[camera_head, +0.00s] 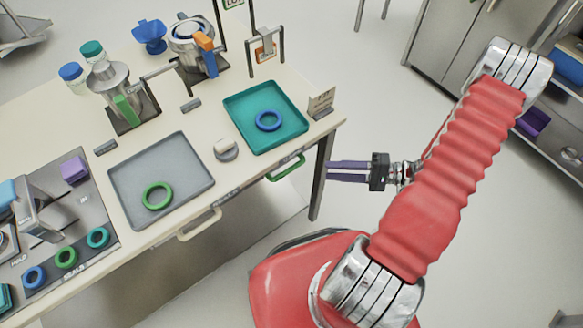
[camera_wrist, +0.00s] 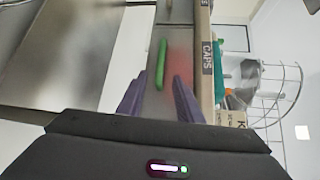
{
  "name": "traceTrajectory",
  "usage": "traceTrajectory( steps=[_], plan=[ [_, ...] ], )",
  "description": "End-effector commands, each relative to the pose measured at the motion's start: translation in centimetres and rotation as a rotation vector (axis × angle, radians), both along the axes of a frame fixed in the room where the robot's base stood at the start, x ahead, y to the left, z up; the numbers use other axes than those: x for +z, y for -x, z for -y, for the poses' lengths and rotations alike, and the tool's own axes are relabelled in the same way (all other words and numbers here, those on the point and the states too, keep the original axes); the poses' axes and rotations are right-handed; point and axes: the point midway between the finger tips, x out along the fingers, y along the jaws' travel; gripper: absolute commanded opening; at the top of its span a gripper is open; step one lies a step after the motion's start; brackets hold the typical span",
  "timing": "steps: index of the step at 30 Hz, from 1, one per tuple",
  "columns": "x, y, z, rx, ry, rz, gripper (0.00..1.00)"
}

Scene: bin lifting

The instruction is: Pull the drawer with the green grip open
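The green grip (camera_head: 287,168) is a curved bar on the table's front edge, below the teal tray. The drawer front it sits on looks flush with the table. My gripper (camera_head: 330,171) is to the right of the grip, with purple fingers pointing left toward it and a gap between. In the wrist view the green grip (camera_wrist: 162,62) stands upright in the picture, ahead of and between the two spread fingers of my gripper (camera_wrist: 159,82). The fingers are open and hold nothing. A "CAPS" label (camera_wrist: 207,58) is on the edge strip beside the grip.
A second, cream handle (camera_head: 200,225) is on the same front edge, farther left. A teal tray (camera_head: 240,104) with a blue ring and a grey tray (camera_head: 120,180) with a green ring lie on the tabletop. A table leg (camera_head: 320,178) stands close behind my fingers.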

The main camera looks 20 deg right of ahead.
Motion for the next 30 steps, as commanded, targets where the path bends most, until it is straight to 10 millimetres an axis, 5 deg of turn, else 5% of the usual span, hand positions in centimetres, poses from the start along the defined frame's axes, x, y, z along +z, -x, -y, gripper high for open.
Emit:
traceTrajectory(
  steps=[8, 30],
  plan=[
    [-0.2, -0.6, -1.4, 0.003, -0.001, -0.001, 0.33],
    [-1.5, -4.7, -9.6, 0.005, 0.001, -0.001, 0.33]
  ],
)
